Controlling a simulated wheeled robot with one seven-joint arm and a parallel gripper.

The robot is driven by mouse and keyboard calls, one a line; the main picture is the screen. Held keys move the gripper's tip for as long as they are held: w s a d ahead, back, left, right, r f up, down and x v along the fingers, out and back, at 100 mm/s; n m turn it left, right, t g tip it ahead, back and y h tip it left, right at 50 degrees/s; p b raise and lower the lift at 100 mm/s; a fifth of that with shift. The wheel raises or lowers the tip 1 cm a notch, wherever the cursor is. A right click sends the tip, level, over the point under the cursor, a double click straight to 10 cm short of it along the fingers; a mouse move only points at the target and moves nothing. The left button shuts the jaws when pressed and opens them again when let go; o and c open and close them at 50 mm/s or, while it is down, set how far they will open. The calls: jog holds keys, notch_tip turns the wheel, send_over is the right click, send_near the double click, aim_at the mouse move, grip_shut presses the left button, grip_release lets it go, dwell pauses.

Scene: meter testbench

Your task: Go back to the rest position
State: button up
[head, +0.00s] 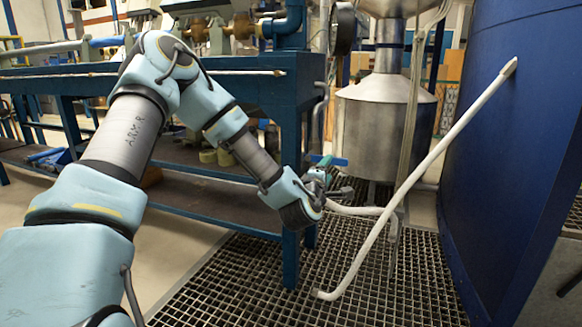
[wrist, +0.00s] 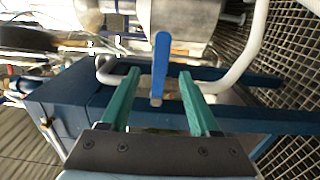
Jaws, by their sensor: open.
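My gripper (head: 326,163) is near the right end of the blue bench in the head view, at the end of my outstretched arm. In the wrist view my gripper (wrist: 159,73) has its two green fingers apart, with nothing clamped between them. A blue lever handle (wrist: 160,62) stands in the gap between the fingers in the wrist view, with space on both sides. In the head view a small blue piece (head: 340,161), likely the same handle, shows just beyond the fingertips. How far the fingertips are from the handle is hard to tell.
The blue bench (head: 300,95) stands beside and behind my forearm. A steel vessel (head: 386,130) stands behind the gripper. A pale pipe (head: 420,170) slants across toward the large blue tank (head: 525,130) on the right. Metal grating (head: 270,280) covers the open floor.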

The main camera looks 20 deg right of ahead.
jog(key=a+f+m+g+y, duration=0.3)
jog(key=a+m, duration=0.2)
jog(key=a, duration=0.6)
jog(key=a+f+m+g+y, duration=0.3)
jog(key=a+m+y, duration=0.1)
jog(key=a, duration=0.7)
jog(key=s+a+r+m+g+y, duration=0.1)
jog(key=s+a+g+y, duration=0.1)
jog(key=s+a, duration=0.35)
jog(key=s+a+r+g+y, duration=0.1)
jog(key=s+a, duration=0.2)
jog(key=a, duration=0.6)
jog(key=s+a+r+m+g+y, duration=0.1)
jog(key=s+a+g+y, duration=0.1)
jog(key=s+a, duration=0.35)
notch_tip(320, 180, up, 37)
jog(key=a+p, duration=0.2)
jog(key=p, duration=3.5)
jog(key=shift+w+a+f+g, duration=0.15)
jog(key=shift+a+g, duration=0.15)
